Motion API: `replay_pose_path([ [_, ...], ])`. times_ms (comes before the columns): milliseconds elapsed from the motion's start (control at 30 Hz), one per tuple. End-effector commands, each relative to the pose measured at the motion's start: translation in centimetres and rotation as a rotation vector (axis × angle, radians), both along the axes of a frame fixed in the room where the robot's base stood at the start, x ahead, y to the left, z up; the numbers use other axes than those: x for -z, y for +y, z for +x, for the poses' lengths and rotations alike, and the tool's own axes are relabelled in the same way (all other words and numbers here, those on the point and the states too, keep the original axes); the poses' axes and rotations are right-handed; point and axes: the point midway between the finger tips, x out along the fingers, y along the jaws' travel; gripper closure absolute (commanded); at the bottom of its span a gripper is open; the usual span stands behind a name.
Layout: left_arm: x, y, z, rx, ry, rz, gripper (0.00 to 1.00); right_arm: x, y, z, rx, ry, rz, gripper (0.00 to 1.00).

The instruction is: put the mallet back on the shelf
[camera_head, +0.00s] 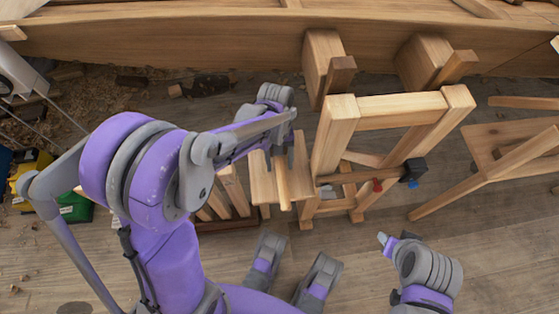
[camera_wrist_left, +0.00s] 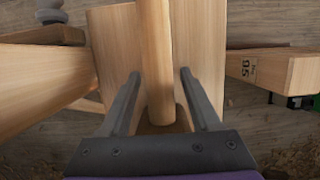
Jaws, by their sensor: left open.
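The mallet's round pale wooden handle (camera_wrist_left: 154,50) runs between the fingers of my left gripper (camera_wrist_left: 160,76) in the wrist view. A darker wooden part at its near end is mostly hidden by the gripper. The handle (camera_head: 282,185) lies over a pale board (camera_head: 261,182) in the head view, which may be the shelf; I cannot tell if they touch. My left gripper (camera_head: 284,152) is open, with gaps on both sides of the handle. At the lower right, the end of my right arm shows a grey tip (camera_head: 385,241); its jaw state is unclear.
A wooden trestle (camera_head: 335,125) stands right of the board, with a black, red and blue tool (camera_head: 413,170) on its low rail. A slatted wooden crate (camera_head: 233,190) is at the left. The hull (camera_head: 180,40) spans the back. A wooden stand (camera_head: 500,145) is far right.

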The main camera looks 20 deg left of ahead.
Motion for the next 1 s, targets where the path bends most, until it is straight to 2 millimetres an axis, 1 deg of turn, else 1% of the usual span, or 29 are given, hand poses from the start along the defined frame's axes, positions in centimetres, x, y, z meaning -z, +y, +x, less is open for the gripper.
replay_pose_path([
  [67, -0.2, 0.0, 0.0, 0.000, 0.000, 0.000, 0.37, -0.1, 0.0, 0.0, 0.000, 0.000, 0.000, 0.55],
  [167, -1.0, 0.2, 0.2, 0.000, 0.000, 0.000, 0.37, -0.4, 0.0, 0.0, 0.000, -0.001, 0.000, 0.55],
  [267, -2.7, 0.4, 0.6, 0.000, -0.001, 0.000, 0.37, -1.1, 0.0, -0.1, 0.000, -0.004, 0.000, 0.55],
  [500, -7.4, 1.1, 1.8, -0.001, 0.000, 0.000, 0.37, -2.6, 0.0, -0.2, 0.000, -0.009, 0.000, 0.55],
  [600, -8.9, 1.4, 2.2, -0.001, 0.000, 0.000, 0.37, -3.0, 0.0, -0.2, 0.000, -0.010, 0.000, 0.55],
  [700, -9.9, 1.5, 2.5, -0.001, 0.000, 0.000, 0.37, -3.2, 0.0, -0.2, 0.000, -0.011, 0.000, 0.55],
  [800, -10.3, 1.6, 2.6, 0.000, 0.000, 0.000, 0.37, -3.3, 0.0, -0.2, 0.000, -0.012, 0.000, 0.55],
  [1000, -10.4, 1.6, 2.6, 0.000, 0.000, 0.000, 0.37, -3.3, 0.0, -0.2, 0.000, -0.012, 0.000, 0.55],
])
